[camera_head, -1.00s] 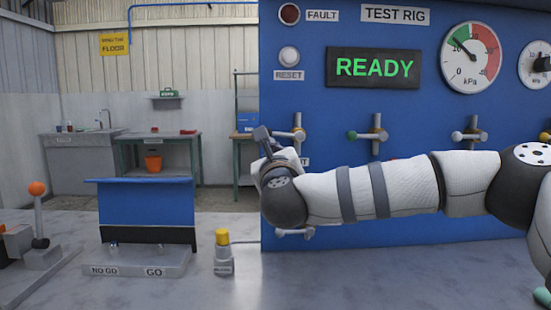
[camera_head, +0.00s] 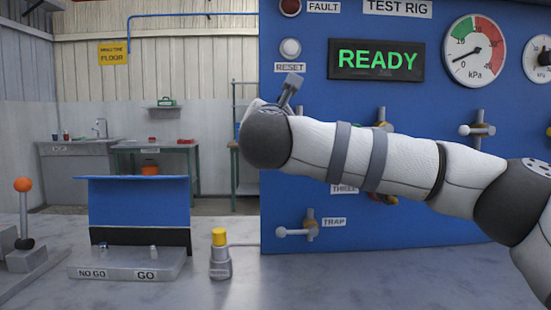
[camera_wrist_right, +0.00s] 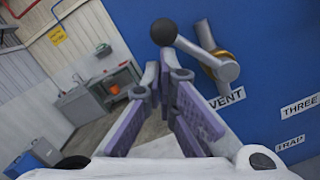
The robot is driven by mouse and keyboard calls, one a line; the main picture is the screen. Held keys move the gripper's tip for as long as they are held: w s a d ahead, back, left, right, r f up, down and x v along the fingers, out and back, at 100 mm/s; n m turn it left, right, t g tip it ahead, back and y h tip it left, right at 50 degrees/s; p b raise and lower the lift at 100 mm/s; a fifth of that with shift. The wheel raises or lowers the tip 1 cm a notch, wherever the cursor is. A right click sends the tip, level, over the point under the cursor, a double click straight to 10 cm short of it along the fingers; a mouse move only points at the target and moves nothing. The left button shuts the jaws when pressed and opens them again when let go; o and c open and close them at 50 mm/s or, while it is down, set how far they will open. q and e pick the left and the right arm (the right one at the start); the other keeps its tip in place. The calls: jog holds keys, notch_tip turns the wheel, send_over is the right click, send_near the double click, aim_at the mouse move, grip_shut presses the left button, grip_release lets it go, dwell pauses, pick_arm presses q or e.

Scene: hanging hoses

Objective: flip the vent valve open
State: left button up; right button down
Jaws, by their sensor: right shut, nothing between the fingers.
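The vent valve shows in the right wrist view as a grey lever (camera_wrist_right: 197,53) with a black ball knob (camera_wrist_right: 163,31), on a brass and grey body (camera_wrist_right: 214,66) above the VENT label (camera_wrist_right: 226,98). The lever points up and left in that picture. In the head view my right forearm hides this valve. My right gripper (camera_wrist_right: 165,66) is shut and empty, its fingertips just below the knob; whether they touch it I cannot tell. It also shows in the head view (camera_head: 291,88), below the RESET label. My left gripper is not in view.
The blue test rig panel (camera_head: 375,18) holds a READY display (camera_head: 376,60) and a kPa gauge (camera_head: 475,51) with its needle near zero. The trap valve (camera_head: 309,228) sits below my forearm.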

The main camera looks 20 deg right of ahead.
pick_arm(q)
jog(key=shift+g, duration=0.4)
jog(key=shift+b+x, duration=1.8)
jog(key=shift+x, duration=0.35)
pick_arm(e)
jog(key=shift+s+d+r+m+g+h, duration=0.15)
jog(key=shift+d+r+m, duration=0.3)
jog(key=shift+m, duration=0.7)
jog(key=shift+s+d+r+m+g+h, duration=0.1)
jog(key=shift+d+r+m, duration=0.25)
jog(key=shift+m, duration=0.85)
jog(key=shift+s+d+r+m+g+h, duration=0.15)
jog(key=shift+d+r+m, duration=0.3)
jog(key=shift+m, duration=0.7)
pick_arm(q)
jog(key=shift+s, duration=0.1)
pick_arm(e)
jog(key=shift+a+r, duration=0.1)
jog(key=shift+w, duration=0.1)
